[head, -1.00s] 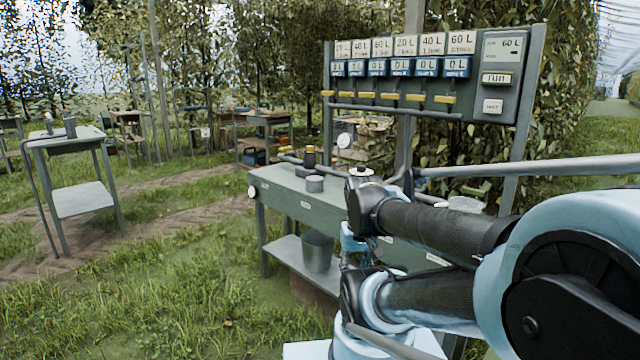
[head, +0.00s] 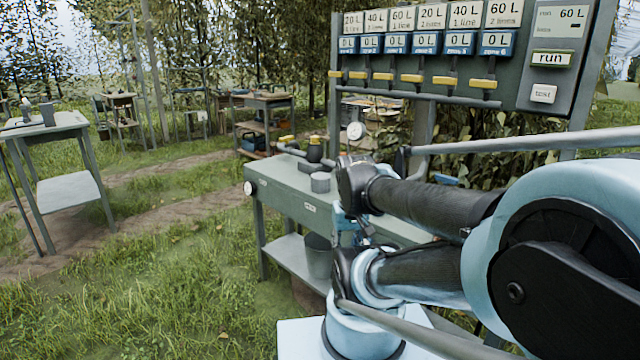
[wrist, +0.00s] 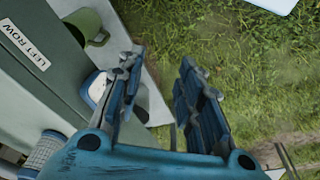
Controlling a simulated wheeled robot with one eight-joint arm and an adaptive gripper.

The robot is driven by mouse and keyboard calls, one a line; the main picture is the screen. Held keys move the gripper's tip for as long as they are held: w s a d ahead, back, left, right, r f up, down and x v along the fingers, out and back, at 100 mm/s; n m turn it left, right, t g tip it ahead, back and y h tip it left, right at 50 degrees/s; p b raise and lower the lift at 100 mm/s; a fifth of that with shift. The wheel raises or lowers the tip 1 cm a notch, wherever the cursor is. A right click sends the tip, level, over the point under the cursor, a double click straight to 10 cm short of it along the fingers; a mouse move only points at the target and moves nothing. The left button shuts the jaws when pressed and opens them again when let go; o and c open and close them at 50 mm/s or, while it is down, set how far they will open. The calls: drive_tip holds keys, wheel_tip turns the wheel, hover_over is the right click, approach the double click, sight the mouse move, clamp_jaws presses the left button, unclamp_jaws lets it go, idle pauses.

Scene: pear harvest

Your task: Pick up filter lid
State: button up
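I cannot pick out the filter lid for certain. On the green-grey bench (head: 285,182), a dark fitting with a yellow top (head: 314,150) stands by the pipe at the back. A short grey cylinder (head: 320,183) stands in front of it, near the bench's middle. My gripper (wrist: 159,62) is open in the wrist view, with grass showing between its fingers and nothing held.
A control panel (head: 430,70) with yellow levers (head: 411,78) rises behind the bench. A bucket (head: 319,257) stands on the lower shelf; a green container (wrist: 88,25) shows in the wrist view. A side table (head: 65,122) stands at left. Open grass lies between.

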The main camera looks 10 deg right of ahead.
drive_tip(key=shift+o, duration=0.6)
drive_tip(key=o, duration=0.4)
drive_tip(key=shift+s+r, duration=0.2)
drive_tip(key=o, duration=0.8)
drive_tip(key=shift+w+a+r+n, duration=0.15)
drive_tip(key=shift+w+r, duration=0.15)
drive_tip(key=shift+r, duration=0.25)
drive_tip(key=shift+w+r+n, duration=0.15)
drive_tip(key=shift+w+r, duration=0.1)
drive_tip(key=shift+r, duration=0.25)
wheel_tip(320, 180, up, 16)
drive_tip(key=f+n+y, duration=0.1)
drive_tip(key=n+y, duration=0.3)
drive_tip(key=n, duration=0.6)
hover_over(322, 176)
drive_tip(key=s+d, duration=0.3)
drive_tip(key=d, duration=0.2)
drive_tip(key=x, duration=1.6)
drive_tip(key=shift+w, duration=0.35)
